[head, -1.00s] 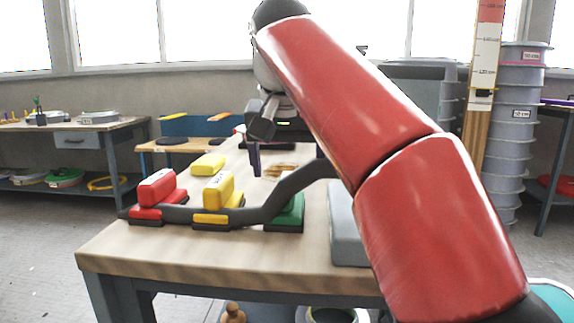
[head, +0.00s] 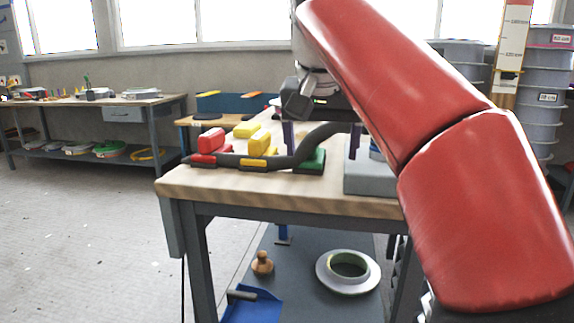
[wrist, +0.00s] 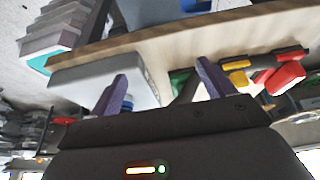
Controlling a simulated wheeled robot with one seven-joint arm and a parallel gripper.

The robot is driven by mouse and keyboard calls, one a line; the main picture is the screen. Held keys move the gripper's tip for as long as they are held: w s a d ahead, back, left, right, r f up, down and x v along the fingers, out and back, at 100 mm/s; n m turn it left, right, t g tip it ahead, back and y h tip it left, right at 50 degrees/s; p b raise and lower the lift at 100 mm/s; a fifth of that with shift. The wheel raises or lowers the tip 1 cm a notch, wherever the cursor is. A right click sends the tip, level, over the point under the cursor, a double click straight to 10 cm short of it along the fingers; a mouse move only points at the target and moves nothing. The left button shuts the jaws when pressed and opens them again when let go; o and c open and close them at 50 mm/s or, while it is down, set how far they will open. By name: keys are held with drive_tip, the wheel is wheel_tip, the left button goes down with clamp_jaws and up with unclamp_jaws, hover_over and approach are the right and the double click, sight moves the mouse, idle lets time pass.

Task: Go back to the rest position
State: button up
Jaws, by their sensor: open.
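My gripper (head: 322,142) is above the right part of the wooden workbench (head: 230,184) in the head view, its two purple fingers apart and nothing between them. In the wrist view my gripper (wrist: 160,88) also shows open and empty, with the bench edge beyond its fingertips. My red arm covers the right side of the head view and hides part of the bench.
On the bench lie a red block (head: 211,140), yellow blocks (head: 259,144), a green block (head: 312,161) and a grey box (head: 368,178). A pale ring (head: 328,276) and a blue dustpan (head: 252,306) are below. Floor at left is clear.

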drive_tip(key=s+d+f, duration=0.3)
drive_tip(key=s+f, duration=0.3)
drive_tip(key=f, duration=0.4)
drive_tip(key=s+d+f+n, duration=0.1)
drive_tip(key=s+d+f, duration=0.2)
drive_tip(key=s+f, duration=0.3)
drive_tip(key=s+d+f+n+t, duration=0.1)
drive_tip(key=s+d+f, duration=0.3)
drive_tip(key=f, duration=0.9)
drive_tip(key=s, duration=0.2)
drive_tip(key=shift+s+f+y, duration=0.3)
drive_tip(key=shift+s+y, duration=0.05)
drive_tip(key=shift+y, duration=0.05)
